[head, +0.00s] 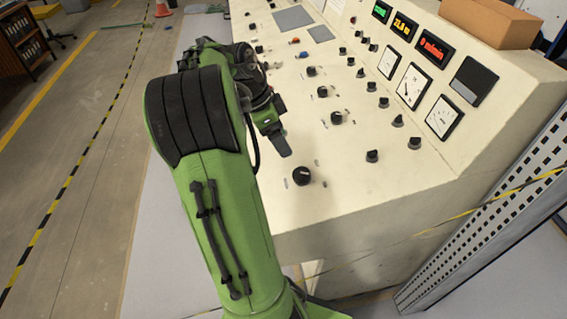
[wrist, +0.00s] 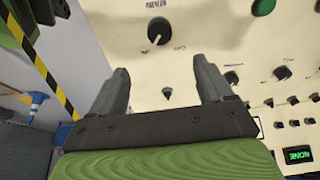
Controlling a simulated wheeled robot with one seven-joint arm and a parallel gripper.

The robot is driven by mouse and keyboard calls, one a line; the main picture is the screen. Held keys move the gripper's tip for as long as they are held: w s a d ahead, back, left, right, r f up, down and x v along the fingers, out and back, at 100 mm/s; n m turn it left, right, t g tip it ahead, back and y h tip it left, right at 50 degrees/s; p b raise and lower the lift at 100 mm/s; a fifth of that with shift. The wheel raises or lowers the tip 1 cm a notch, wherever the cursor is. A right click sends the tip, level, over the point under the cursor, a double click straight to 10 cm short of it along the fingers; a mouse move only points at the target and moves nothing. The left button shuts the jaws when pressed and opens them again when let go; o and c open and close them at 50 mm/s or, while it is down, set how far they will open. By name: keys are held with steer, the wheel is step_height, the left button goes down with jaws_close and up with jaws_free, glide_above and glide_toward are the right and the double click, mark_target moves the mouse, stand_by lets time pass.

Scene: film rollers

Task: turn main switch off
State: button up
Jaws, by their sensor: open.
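The main switch (wrist: 158,30) is a round black rotary knob on the cream panel, with an upside-down "MAIN" label beside it in the wrist view. Small position marks sit at its other side, too small to read surely. In the head view it appears to be the large black knob (head: 303,175) near the panel's near end. My gripper (wrist: 160,68) is open and empty, its two fingers spread wide. The knob shows beyond the gap between the fingertips, apart from them. In the head view my gripper (head: 276,138) hangs over the panel, just beyond the knob; its fingers are partly hidden.
The sloped console (head: 350,185) carries several other black knobs, dial gauges (head: 412,86) and lit displays (head: 433,47). A cardboard box (head: 492,22) sits on top. A perforated metal post (head: 490,215) stands at right. The floor at left is open.

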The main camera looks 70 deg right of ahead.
mark_target(300, 172)
steer(key=b+x, duration=0.5)
steer(key=x, duration=0.9)
steer(key=shift+f, duration=0.25)
steer(key=shift+r, duration=0.1)
steer(key=c, duration=1.1)
steer(key=shift+o, duration=0.2)
